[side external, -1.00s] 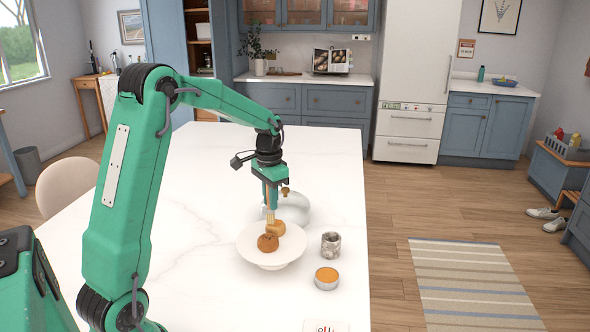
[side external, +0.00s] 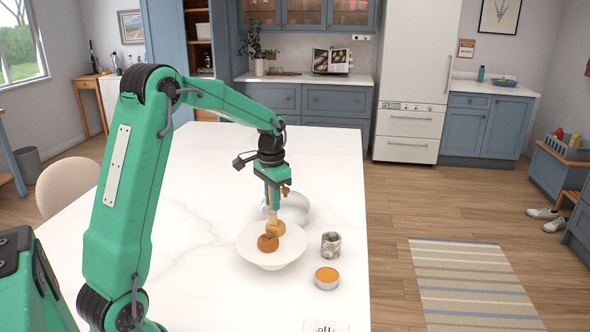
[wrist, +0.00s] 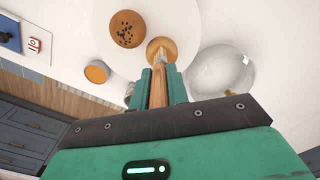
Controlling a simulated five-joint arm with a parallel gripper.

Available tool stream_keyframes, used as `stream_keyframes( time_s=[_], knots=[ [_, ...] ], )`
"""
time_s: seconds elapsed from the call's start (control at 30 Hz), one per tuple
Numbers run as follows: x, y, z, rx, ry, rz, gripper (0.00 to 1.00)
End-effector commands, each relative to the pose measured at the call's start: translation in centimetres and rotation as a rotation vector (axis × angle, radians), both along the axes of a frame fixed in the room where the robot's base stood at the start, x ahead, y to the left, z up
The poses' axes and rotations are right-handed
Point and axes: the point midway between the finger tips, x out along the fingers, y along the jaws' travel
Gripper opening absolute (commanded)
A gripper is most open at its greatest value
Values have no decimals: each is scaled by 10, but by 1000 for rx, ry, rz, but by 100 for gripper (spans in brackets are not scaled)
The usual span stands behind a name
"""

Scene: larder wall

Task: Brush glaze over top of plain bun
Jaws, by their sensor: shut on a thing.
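The white plate (side external: 270,263) on the table holds two buns. The dark-seeded bun (wrist: 127,29) lies at the near side in the side view (side external: 268,243). The plain bun (wrist: 166,42) is beside it, partly hidden by the brush. My gripper (wrist: 158,88) is shut on the brown handle of the brush (wrist: 157,95) and points it down over the plain bun. The bristle end is at the bun's top; I cannot tell for sure whether it touches. The dish of orange glaze (side external: 327,275) stands on the table to the right of the plate.
A clear glass dome (wrist: 221,73) with a wooden knob stands right behind the plate, close to my gripper. A grey marbled cup (side external: 331,245) stands between the dome and the glaze dish. The table (side external: 200,225) left of the plate is clear. A small card lies at its front edge.

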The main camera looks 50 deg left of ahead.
Motion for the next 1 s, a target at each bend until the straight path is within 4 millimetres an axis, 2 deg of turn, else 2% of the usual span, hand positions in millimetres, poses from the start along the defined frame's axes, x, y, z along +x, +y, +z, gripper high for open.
stream_keyframes(
  time_s=[0.57,1.0],
  knots=[
    [-5,5,0,-1,3,0,0],
    [-4,5,29,0,-1,0,0]
  ],
)
